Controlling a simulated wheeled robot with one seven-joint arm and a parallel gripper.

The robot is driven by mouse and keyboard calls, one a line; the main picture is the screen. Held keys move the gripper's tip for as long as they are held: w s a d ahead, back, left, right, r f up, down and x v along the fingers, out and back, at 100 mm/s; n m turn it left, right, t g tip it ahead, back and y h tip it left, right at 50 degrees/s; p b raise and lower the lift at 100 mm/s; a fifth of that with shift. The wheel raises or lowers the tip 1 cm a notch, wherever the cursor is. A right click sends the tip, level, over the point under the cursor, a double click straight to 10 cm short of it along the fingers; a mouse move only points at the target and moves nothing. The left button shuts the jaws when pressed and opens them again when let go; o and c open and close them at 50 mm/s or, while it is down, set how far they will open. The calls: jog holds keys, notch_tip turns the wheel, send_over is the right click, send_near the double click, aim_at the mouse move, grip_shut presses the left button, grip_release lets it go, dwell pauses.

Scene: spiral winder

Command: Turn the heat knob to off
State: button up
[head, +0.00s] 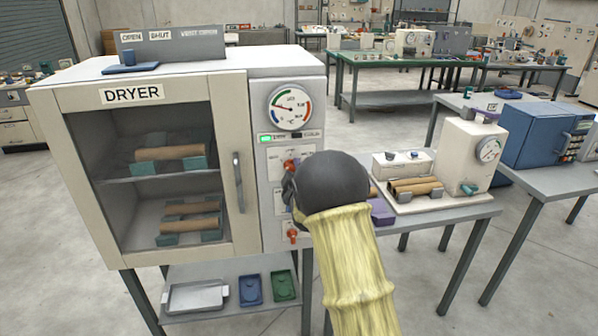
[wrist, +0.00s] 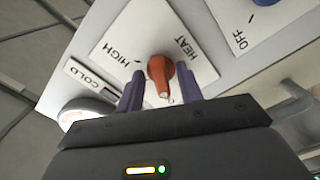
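The heat knob (wrist: 158,68) is orange, on a white plate lettered HEAT and HIGH, in the wrist view. My gripper (wrist: 160,92) has its two purple fingers apart, one on each side of the knob. A gap shows at the left finger; the right finger is close to the knob, and contact is unclear. Which mark the knob points to is unclear. In the head view, the dryer (head: 150,180) stands at left with orange knobs on its right-hand panel, an upper one (head: 291,165) and a lower one (head: 292,236). My arm hides my fingers there.
A plate lettered OFF (wrist: 265,22) and a COLD label (wrist: 90,80) flank the heat plate. The dryer's door handle (head: 238,182) sticks out left of the panel. A table with a white gauge machine (head: 470,155) stands to the right.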

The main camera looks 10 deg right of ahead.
jog(key=shift+a, duration=0.1)
jog(key=s+b, duration=0.4)
jog(key=s, duration=1.3)
jog(key=shift+s, duration=0.2)
jog(key=s+f+m+g+p, duration=0.2)
jog(key=s+m+g+p, duration=0.2)
jog(key=s, duration=0.7)
jog(key=s+d+f+m+g+p, duration=0.1)
jog(key=s+f+m+g+p, duration=0.2)
jog(key=s+m+g, duration=0.5)
jog(key=s+g+p, duration=0.1)
jog(key=s+g, duration=0.2)
jog(key=s, duration=0.1)
jog(key=shift+s+d+f, duration=0.15)
jog(key=shift+d+f, duration=0.05)
jog(key=shift+d, duration=0.1)
